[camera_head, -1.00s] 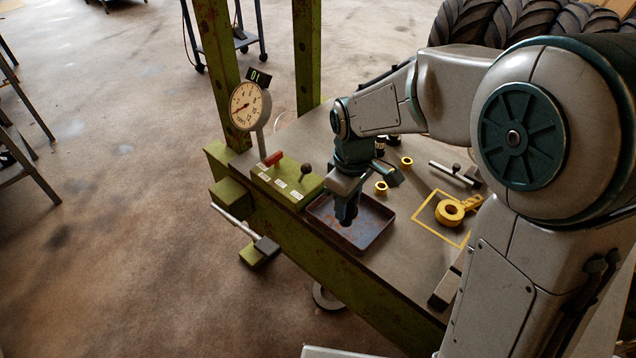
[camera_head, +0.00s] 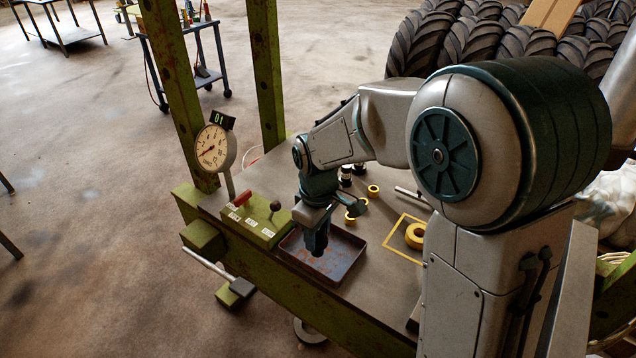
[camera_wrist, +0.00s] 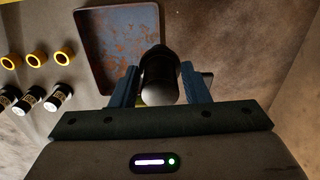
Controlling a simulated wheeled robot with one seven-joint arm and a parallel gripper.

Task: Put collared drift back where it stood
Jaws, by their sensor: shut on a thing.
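My gripper (camera_head: 316,238) points down above the rusty tray (camera_head: 350,267) on the bench. In the wrist view, my gripper (camera_wrist: 160,88) is shut on a dark, rounded, cylindrical piece (camera_wrist: 160,75), which I take for the collared drift. It stands between the two blue fingers, with a paler greyish part toward the palm. Its far end is hard to make out. The tray also shows behind it in the wrist view (camera_wrist: 105,45). In the head view the held piece is mostly hidden by the dark fingers. I cannot tell whether it touches the tray.
Several yellow rings (camera_wrist: 37,58) and dark banded cylinders (camera_wrist: 29,99) stand beside the tray. A yellow outlined square (camera_head: 390,245) holds a yellow ring piece (camera_head: 415,236). A green lever box (camera_head: 255,222) and a dial gauge (camera_head: 213,148) stand left of the tray, by green posts (camera_head: 268,75).

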